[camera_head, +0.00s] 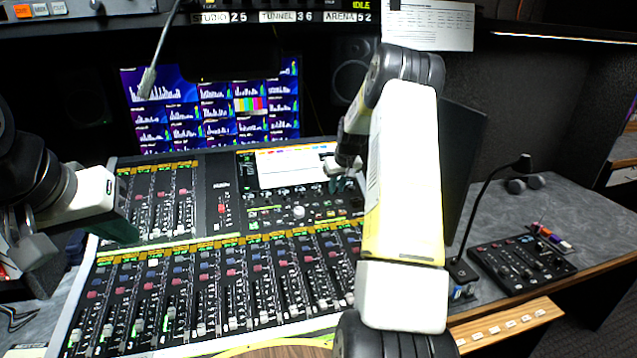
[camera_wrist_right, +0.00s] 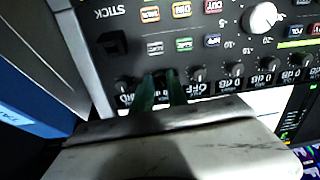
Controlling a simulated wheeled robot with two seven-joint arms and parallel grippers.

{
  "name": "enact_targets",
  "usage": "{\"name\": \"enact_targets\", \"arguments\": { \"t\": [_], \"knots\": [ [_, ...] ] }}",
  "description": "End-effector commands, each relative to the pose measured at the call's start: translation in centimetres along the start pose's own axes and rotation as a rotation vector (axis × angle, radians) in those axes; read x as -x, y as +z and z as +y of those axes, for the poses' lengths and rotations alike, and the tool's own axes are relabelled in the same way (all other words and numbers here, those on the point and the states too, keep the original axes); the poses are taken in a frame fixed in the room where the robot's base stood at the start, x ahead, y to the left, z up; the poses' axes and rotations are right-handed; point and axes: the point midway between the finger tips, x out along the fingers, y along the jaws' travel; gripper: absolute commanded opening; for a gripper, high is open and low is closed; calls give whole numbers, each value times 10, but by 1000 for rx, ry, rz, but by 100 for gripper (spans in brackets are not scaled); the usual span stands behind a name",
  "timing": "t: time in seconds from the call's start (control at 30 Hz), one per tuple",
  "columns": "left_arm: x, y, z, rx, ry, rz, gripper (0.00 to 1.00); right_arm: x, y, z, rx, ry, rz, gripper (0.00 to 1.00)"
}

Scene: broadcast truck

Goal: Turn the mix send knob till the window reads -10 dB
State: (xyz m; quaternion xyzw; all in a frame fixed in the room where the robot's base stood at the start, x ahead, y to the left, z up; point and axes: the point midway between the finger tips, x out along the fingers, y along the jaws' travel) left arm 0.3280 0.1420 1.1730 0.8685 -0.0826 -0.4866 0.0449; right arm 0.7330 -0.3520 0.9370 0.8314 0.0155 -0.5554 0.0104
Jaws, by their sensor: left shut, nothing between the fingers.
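A row of small dark knobs with reading windows runs across the mixing console (camera_head: 222,205), below its screen. In the right wrist view, which is upside down, one window (camera_wrist_right: 200,88) seems to read OFF and one beside it (camera_wrist_right: 241,83) 0 dB. My right gripper (camera_head: 341,186) is at the right end of this row. Its two green fingers (camera_wrist_right: 161,92) stand a little apart around one knob position. The knob and window there are mostly hidden, so contact and reading cannot be told. No mix send label is legible. My left gripper (camera_head: 122,229) is shut and empty above the console's left side.
A large white knob (camera_wrist_right: 262,18) and lit buttons (camera_wrist_right: 183,44) lie near the right gripper. Several faders fill the console's front. A gooseneck microphone (camera_head: 490,205) and a small control panel (camera_head: 521,262) stand on the right desk. A monitor wall (camera_head: 215,108) is behind.

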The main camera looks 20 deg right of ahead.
Motion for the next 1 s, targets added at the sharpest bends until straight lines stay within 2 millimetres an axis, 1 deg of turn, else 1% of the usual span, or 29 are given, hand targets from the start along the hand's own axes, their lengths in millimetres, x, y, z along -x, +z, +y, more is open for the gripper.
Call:
{"name": "enact_targets", "arguments": {
  "t": [0.27,0.47,0.67,1.0],
  "knots": [
    [0,0,0,0,0,0,0,0,0,0,-5,0,0,0],
    [0,0,0,0,0,0,0,0,0,0,-54,0,1,0],
    [0,0,0,0,0,0,0,0,1,0,-176,-1,5,0],
    [0,0,0,0,0,0,0,0,1,-1,-487,-3,17,0]
  ]
}}
